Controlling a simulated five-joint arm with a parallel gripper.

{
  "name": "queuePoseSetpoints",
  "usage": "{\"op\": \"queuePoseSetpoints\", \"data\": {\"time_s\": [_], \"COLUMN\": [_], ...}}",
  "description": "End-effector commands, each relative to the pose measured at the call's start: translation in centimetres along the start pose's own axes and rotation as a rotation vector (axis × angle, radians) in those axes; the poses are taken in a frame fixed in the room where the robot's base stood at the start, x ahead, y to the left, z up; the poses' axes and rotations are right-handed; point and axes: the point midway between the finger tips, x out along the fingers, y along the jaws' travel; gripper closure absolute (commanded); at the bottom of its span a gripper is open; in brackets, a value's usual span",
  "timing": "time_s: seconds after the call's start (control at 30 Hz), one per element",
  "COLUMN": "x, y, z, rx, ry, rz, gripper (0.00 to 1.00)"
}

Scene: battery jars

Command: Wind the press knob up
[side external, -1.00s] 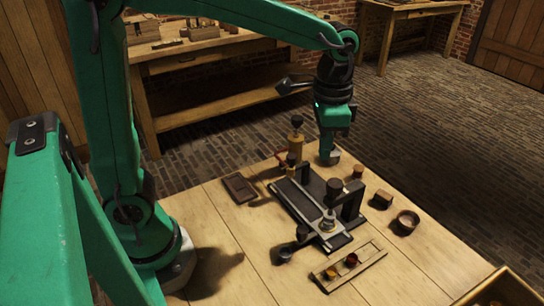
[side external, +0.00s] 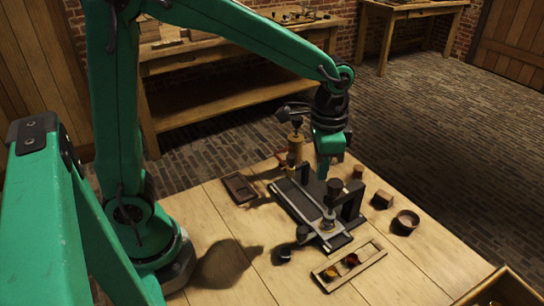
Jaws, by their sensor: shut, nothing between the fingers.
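The press (side external: 301,205) is a dark, flat frame with two black uprights, lying at a slant across the middle of the wooden table. A round metal part with a dark knob (side external: 329,215) stands at its near end; I cannot tell for certain that this is the press knob. My gripper (side external: 323,172) points down above the far part of the press, behind the knob. It is shut and empty. Its tips seem apart from the press, though the exact height is hard to tell.
A wooden tray (side external: 372,248) with small coloured pieces lies in front of the press. A brass-and-wood tool (side external: 295,148) stands at the back left. A dark flat box (side external: 239,188) lies left. A round dish (side external: 405,222) and small blocks (side external: 382,199) sit right.

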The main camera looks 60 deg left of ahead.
Motion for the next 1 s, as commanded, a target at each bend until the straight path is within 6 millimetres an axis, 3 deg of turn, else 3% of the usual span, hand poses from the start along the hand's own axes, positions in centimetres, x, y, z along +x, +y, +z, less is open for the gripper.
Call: {"op": "queuePoseSetpoints", "data": {"time_s": [0.27, 1.0], "x": [1.29, 1.35], "y": [0.01, 0.1], "z": [0.04, -0.16], "rx": [0.0, 0.0], "ry": [-0.001, -0.001], "rz": [0.0, 0.0], "gripper": [1.0, 1.0]}}
